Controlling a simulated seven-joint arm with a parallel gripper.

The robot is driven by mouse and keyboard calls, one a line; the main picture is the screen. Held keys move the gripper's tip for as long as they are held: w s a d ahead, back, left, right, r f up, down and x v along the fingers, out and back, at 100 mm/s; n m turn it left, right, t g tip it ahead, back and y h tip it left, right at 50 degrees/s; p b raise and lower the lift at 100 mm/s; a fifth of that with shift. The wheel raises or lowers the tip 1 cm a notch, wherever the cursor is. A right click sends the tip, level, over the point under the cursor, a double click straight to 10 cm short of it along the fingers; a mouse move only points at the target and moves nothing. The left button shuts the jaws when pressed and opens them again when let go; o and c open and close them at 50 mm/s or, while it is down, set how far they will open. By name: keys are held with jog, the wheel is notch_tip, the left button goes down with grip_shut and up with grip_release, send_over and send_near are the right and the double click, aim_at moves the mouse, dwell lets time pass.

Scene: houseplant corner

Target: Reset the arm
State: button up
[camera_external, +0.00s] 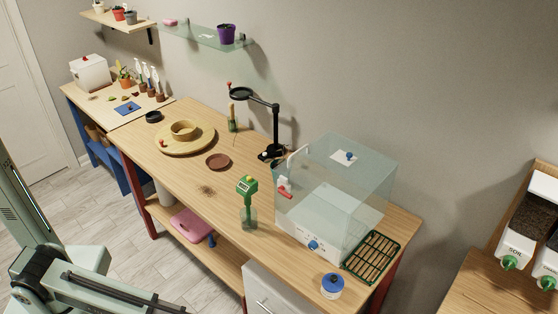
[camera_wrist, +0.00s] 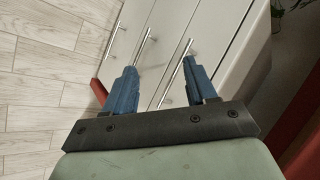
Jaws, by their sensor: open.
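My gripper (camera_wrist: 160,80) shows in the wrist view with its two blue fingers spread apart and nothing between them. Beyond the fingers are white cabinet fronts with long metal bar handles (camera_wrist: 173,82). I cannot tell how far the fingers are from the handles. In the external view my arm is folded at the lower left, off the front of the workbench, and its fingers are not visible there.
The wooden workbench (camera_external: 190,188) carries a clear box (camera_external: 345,195), a green-topped meter (camera_external: 247,187), a black stand (camera_external: 276,125), a round board (camera_external: 165,142), a brown saucer (camera_external: 218,162), a green rack (camera_external: 372,258) and a blue-lidded jar (camera_external: 332,287). Floor (camera_external: 120,240) before the bench is open.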

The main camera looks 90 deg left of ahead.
jog(key=s+a+f+g+h, duration=0.1)
jog(key=s+f+g+h, duration=0.1)
jog(key=s+f, duration=0.6)
jog(key=s+f+g+h, duration=0.15)
jog(key=s+f, duration=0.35)
jog(key=s, duration=0.5)
jog(key=s+d+f+g+h, duration=0.1)
jog(key=s+f+g+h, duration=0.1)
jog(key=s, duration=0.9)
jog(key=s+d+f+g+h, duration=0.1)
jog(key=s+f, duration=0.3)
jog(key=s, duration=0.7)
jog(key=shift+s+d+f+g+h, duration=0.15)
jog(key=shift+d+f+g+h, duration=0.05)
jog(key=shift+d+g+h, duration=0.3)
jog(key=shift+a, duration=0.1)
